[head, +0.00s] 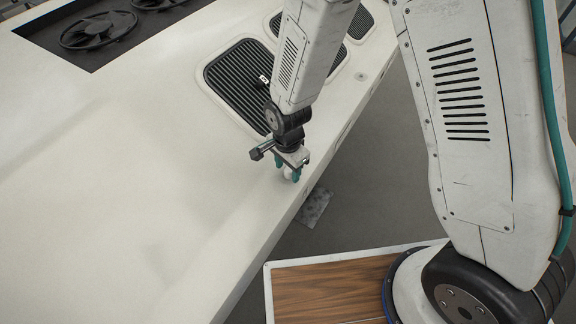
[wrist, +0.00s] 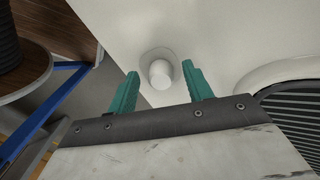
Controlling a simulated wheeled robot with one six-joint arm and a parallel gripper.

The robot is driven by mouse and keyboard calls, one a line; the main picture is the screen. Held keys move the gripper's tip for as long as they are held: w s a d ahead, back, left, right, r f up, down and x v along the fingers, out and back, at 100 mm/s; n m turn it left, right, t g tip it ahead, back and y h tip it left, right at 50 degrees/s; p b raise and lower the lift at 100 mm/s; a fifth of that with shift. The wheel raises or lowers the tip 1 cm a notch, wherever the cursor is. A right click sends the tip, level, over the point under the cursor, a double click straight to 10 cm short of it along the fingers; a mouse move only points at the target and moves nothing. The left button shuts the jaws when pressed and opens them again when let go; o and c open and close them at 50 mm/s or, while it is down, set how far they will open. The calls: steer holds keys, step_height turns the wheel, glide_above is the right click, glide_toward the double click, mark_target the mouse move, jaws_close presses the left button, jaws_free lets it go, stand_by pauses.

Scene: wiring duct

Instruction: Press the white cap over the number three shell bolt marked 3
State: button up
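My gripper (head: 288,174) is low over the right edge of the cream panel, with its two teal fingers pointing down. In the wrist view the fingers (wrist: 160,71) stand apart, one on each side of a small white cap (wrist: 160,75). Gaps show between the cap and both fingers. The cap sits inside a round greyish ring on the panel, and the bolt under it is hidden. No mark 3 can be read. In the head view the cap is a small white spot, partly covered by the fingers.
The cream panel (head: 120,200) is wide and clear to the left. Dark slatted vents (head: 236,85) lie behind my gripper, and a small round fitting (head: 361,76) sits near the right edge. Fans (head: 98,29) lie in a dark recess at the back left. The panel drops off to grey floor on the right.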

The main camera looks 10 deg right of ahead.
mark_target(288, 171)
step_height(288, 171, up, 8)
steer(key=shift+f, duration=0.1)
stand_by(0.6)
stand_by(0.4)
